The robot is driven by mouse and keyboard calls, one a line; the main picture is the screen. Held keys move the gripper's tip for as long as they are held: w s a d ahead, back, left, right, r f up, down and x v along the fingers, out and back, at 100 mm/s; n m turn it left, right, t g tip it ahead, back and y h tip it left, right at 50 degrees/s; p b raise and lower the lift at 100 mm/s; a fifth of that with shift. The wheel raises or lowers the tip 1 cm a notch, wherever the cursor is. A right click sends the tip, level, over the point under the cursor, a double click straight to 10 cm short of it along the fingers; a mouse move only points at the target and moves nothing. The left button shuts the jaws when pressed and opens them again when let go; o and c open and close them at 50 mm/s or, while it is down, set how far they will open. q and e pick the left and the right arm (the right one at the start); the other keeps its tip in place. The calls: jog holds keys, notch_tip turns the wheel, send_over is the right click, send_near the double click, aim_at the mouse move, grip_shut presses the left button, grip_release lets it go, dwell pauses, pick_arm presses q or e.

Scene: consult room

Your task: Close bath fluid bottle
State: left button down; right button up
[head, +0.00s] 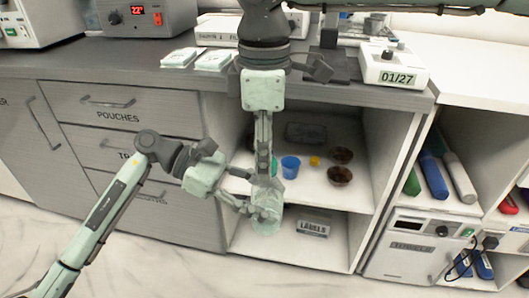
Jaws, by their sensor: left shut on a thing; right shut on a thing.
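A pale green, translucent bottle (267,226), which I take to be the bath fluid bottle, is held upright in front of the open shelf unit. My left gripper (246,208) reaches it from the left and is shut on its body. My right gripper (265,180) comes straight down from above and is shut at the bottle's top. The fingers hide most of the upper bottle. I cannot see the cap clearly or tell how it sits on the neck.
Behind the grippers, the shelf (310,190) holds a blue cup (290,167), a small yellow item (314,161) and brown bowls (340,175). A labels box (313,226) lies on the lower shelf. The counter edge (370,93) overhangs above. Open floor lies in front.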

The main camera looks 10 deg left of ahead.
jog(key=shift+o, duration=0.2)
jog(key=shift+s+f, duration=0.1)
jog(key=shift+s, duration=0.1)
jog(key=o, duration=0.7)
jog(key=shift+w, duration=0.1)
jog(key=shift+r, duration=2.35)
jog(key=shift+w, duration=0.1)
jog(key=shift+c, duration=0.6)
